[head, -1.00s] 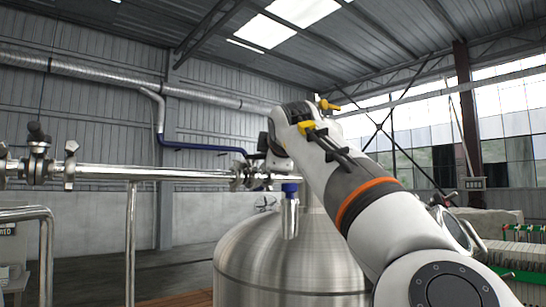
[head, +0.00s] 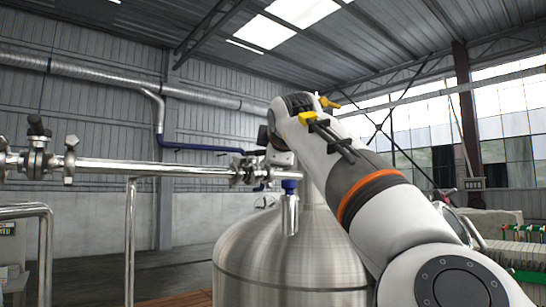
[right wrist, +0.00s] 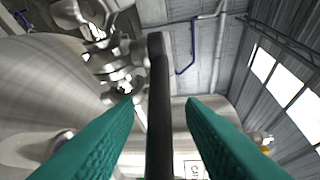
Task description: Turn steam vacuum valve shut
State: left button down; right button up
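A long black lever (right wrist: 158,95), which looks like a valve handle, stands upright in the middle of the right wrist view. My right gripper (right wrist: 160,118) has its two teal fingers apart, one on each side of the lever, with a gap on both sides. Shiny metal fittings (right wrist: 112,55) lie just left of the lever. In the head view my right arm reaches to the end of the steel pipe (head: 165,168), and its own links hide the gripper and the lever. My left gripper is not in view.
A brushed steel tank (head: 285,262) stands below the pipe end. A blue-collared fitting (head: 290,208) hangs over it. A clamp fitting (head: 38,155) sits on the pipe at far left. A steel railing (head: 45,240) is at lower left.

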jog(key=s+d+r+b, duration=0.1)
jog(key=s+b, duration=0.6)
jog(key=s, duration=0.4)
jog(key=shift+r+b, duration=0.25)
jog(key=shift+b, duration=0.1)
jog(key=shift+w, duration=0.1)
